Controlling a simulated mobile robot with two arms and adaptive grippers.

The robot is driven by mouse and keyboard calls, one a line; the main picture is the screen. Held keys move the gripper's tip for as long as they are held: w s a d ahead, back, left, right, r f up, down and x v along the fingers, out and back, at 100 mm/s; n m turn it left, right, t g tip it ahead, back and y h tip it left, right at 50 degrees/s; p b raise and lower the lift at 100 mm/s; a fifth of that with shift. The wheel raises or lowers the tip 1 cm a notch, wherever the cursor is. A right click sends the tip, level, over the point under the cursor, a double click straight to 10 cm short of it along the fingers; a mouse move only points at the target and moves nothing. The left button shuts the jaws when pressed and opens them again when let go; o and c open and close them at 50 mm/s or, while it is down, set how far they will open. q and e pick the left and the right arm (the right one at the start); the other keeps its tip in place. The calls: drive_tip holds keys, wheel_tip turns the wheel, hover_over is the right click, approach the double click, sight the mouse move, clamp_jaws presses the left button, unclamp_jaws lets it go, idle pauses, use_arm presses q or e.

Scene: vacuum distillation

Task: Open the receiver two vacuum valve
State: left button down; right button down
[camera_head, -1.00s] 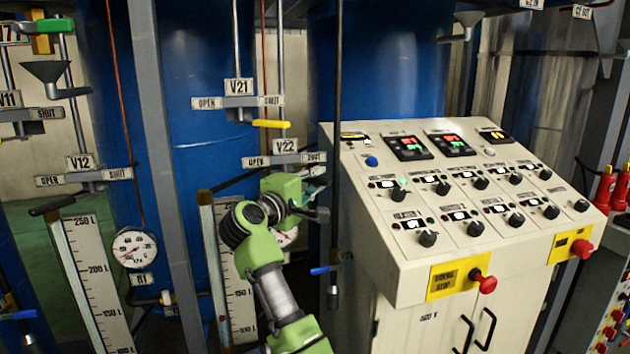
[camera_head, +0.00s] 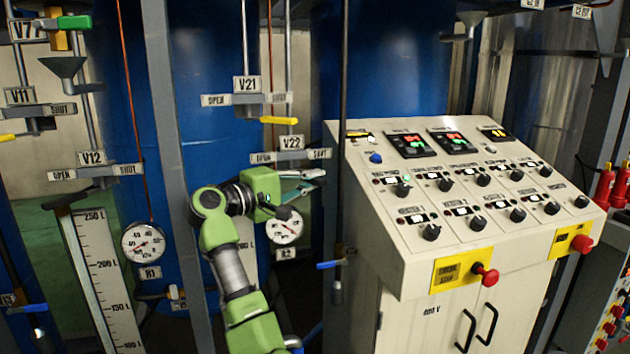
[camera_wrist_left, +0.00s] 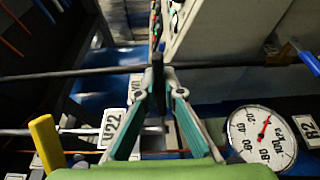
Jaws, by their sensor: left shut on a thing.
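The V22 plate (camera_head: 291,142) marks a valve on the pipe, with an OPEN sign (camera_head: 262,157) on its left and a SHUT sign (camera_head: 319,153) on its right. My left gripper (camera_head: 315,180) is just below the SHUT side, pointing right. In the left wrist view, the left gripper's fingers (camera_wrist_left: 157,84) are shut on a dark valve handle (camera_wrist_left: 157,70), next to the V22 plate (camera_wrist_left: 110,128). The handle is mostly hidden by the gripper in the head view. My right gripper is not in view.
The V21 yellow handle (camera_head: 278,120) is just above. The R2 gauge (camera_head: 285,227) hangs below the gripper. A dark vertical pole (camera_head: 342,110) and the control panel (camera_head: 470,200) stand close on the right. A blue-handled valve (camera_head: 330,264) is lower down.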

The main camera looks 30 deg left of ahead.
use_arm(q)
drive_tip(key=shift+s+a+f+m+g+h, duration=0.15)
drive_tip(key=shift+s+m+g+h, duration=0.15)
drive_tip(key=shift+m+h, duration=0.25)
drive_tip(key=shift+s+a+r+m+g+h, duration=0.1)
drive_tip(key=shift+s+m+g+h, duration=0.2)
drive_tip(key=shift+h, duration=0.45)
drive_tip(key=c, duration=2.1)
unclamp_jaws()
drive_tip(key=shift+c, duration=0.2)
drive_tip(key=v, duration=1.2)
drive_tip(key=shift+a+f, duration=0.1)
